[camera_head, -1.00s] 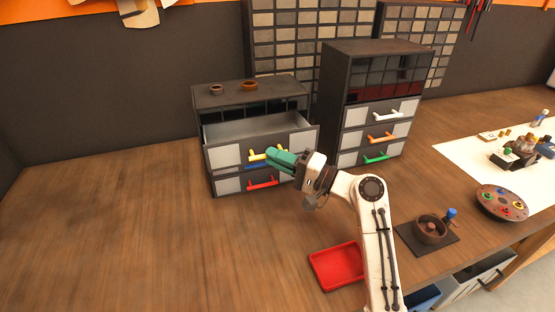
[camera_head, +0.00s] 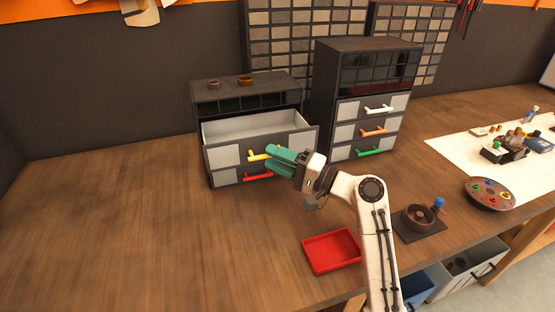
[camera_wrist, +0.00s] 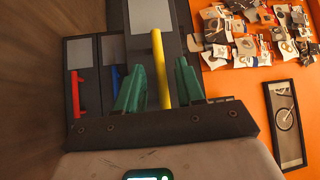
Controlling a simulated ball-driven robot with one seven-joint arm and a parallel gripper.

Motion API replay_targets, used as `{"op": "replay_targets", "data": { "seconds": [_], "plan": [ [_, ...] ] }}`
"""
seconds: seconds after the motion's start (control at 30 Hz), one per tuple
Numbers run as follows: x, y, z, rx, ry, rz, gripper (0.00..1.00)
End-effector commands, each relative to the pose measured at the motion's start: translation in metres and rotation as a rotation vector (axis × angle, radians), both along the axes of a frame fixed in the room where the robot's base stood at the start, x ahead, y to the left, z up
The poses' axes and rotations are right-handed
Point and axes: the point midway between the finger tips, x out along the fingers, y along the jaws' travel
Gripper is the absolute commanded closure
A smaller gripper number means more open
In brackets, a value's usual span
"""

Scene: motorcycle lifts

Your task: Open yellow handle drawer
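The drawer with the yellow handle (camera_head: 257,157) is the upper one of the left cabinet (camera_head: 245,88). It stands well out, and its pale inside (camera_head: 255,125) shows. My gripper (camera_head: 282,157), with green fingers, is at the right part of this handle. In the wrist view the yellow handle (camera_wrist: 161,70) runs between the two fingers of my gripper (camera_wrist: 158,88). A gap shows on each side of the bar, so the fingers look open around it. Contact with the handle cannot be told. The fingers hide part of the handle in the head view.
The right cabinet (camera_head: 329,100) stands close by. A red tray (camera_head: 332,251) lies in front. The table on the left is clear.

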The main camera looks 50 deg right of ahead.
Motion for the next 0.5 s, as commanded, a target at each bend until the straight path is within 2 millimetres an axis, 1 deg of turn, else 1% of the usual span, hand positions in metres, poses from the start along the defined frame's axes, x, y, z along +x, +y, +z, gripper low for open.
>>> {"op": "replay_targets", "data": {
  "seconds": [0.13, 0.23, 0.37, 0.5],
  "plan": [
    [-0.004, -0.001, -0.001, 0.0, -0.001, -0.001, 0.62],
    [-0.014, -0.003, -0.004, 0.0, -0.001, -0.002, 0.62],
    [-0.037, -0.008, -0.009, 0.0, 0.001, -0.003, 0.62],
    [-0.064, -0.014, -0.013, -0.001, 0.0, -0.004, 0.62]
  ]
}}
